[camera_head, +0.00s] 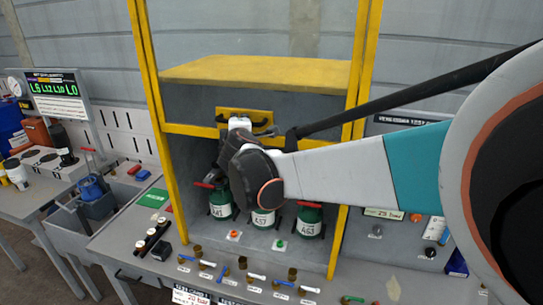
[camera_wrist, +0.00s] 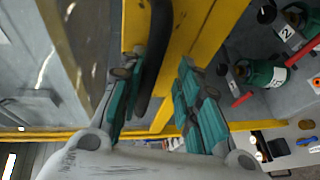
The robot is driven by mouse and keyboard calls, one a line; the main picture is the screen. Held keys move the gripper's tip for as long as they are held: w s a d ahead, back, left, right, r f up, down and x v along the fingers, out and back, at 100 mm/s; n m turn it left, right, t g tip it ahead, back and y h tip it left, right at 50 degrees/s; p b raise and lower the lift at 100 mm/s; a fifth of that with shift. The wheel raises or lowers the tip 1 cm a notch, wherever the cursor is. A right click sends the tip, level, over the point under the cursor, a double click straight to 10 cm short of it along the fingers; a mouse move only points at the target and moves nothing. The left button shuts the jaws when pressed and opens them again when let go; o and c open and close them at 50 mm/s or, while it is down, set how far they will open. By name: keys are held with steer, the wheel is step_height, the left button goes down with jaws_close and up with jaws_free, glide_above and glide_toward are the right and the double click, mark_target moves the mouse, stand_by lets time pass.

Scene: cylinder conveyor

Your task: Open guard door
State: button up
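The guard door is a clear panel in a yellow frame. Its yellow lower bar (camera_head: 190,129) carries a yellow plate with a black handle (camera_head: 262,122). My gripper (camera_head: 238,125) is at the left part of this handle, and my wrist hides part of it. In the wrist view, my gripper (camera_wrist: 160,90) has its two teal fingers well apart. The black handle bar (camera_wrist: 157,45) runs between them, closer to the left finger. I cannot tell whether it touches that finger. Yellow door parts (camera_wrist: 200,30) lie behind the fingers.
Green and white cylinders (camera_head: 309,221) stand inside the yellow guard frame (camera_head: 165,150), below the door bar. Small valves and coloured tools lie on the bench front (camera_head: 130,240). A display board (camera_head: 55,88) and a grey bin (camera_head: 95,205) are at left. My arm fills the right side.

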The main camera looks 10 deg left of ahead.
step_height(320, 180, down, 30)
steer(key=b, duration=1.4)
steer(key=shift+s+r, duration=0.1)
steer(key=shift+r, duration=0.05)
steer(key=v, duration=1.6)
stand_by(0.5)
steer(key=shift+a, duration=0.15)
